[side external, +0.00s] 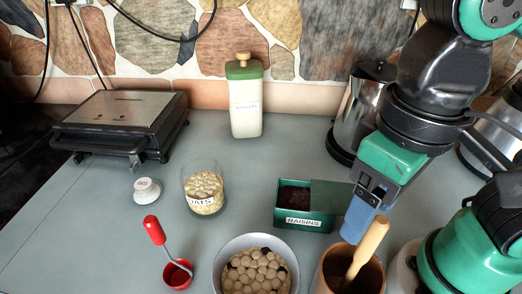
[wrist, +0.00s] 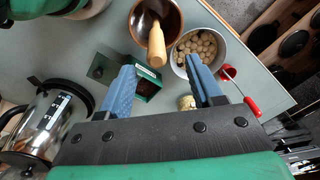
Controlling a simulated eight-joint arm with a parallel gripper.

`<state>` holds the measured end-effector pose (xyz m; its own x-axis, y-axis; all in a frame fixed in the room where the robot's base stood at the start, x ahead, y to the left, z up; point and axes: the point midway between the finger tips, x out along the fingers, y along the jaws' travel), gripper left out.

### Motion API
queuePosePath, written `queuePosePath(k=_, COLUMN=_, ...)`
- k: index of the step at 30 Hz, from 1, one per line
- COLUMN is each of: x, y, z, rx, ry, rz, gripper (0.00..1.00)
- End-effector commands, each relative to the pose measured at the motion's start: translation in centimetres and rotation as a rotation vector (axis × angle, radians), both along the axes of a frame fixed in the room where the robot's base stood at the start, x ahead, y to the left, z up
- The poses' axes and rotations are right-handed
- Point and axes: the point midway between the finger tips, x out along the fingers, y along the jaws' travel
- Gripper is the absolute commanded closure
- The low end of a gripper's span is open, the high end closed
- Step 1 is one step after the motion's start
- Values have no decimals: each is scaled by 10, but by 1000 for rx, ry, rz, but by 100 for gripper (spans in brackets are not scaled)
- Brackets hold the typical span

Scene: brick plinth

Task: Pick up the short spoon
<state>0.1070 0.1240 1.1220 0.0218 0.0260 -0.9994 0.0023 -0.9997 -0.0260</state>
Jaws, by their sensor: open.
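A red-handled utensil (side external: 155,230) with a grey shaft leans at front left, its lower end at a small red cup (side external: 177,275). In the wrist view its red handle (wrist: 252,107) lies right of my fingers. A wooden-handled utensil (side external: 370,243) stands tilted in a brown bowl (side external: 325,272); its handle (wrist: 157,45) shows beyond my fingertips in the wrist view. I cannot tell for sure which is the short spoon. My gripper (wrist: 160,64) is open and empty, pointing down above the counter. In the side view its blue fingers (side external: 357,220) appear just behind the wooden handle.
A grey bowl of round pieces (side external: 254,238) stands between the utensils. Counter at left is clear.

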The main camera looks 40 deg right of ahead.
Motion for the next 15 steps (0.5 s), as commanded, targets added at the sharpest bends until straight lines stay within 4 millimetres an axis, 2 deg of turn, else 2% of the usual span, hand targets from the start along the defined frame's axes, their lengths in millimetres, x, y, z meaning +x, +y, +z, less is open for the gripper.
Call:
queuePosePath(k=5, x=-11, y=0, z=-1, rx=-27, ry=23, rz=-2, gripper=41)
queuePosePath(k=15, x=-11, y=0, z=-43, rx=-26, ry=22, rz=-2, gripper=41)
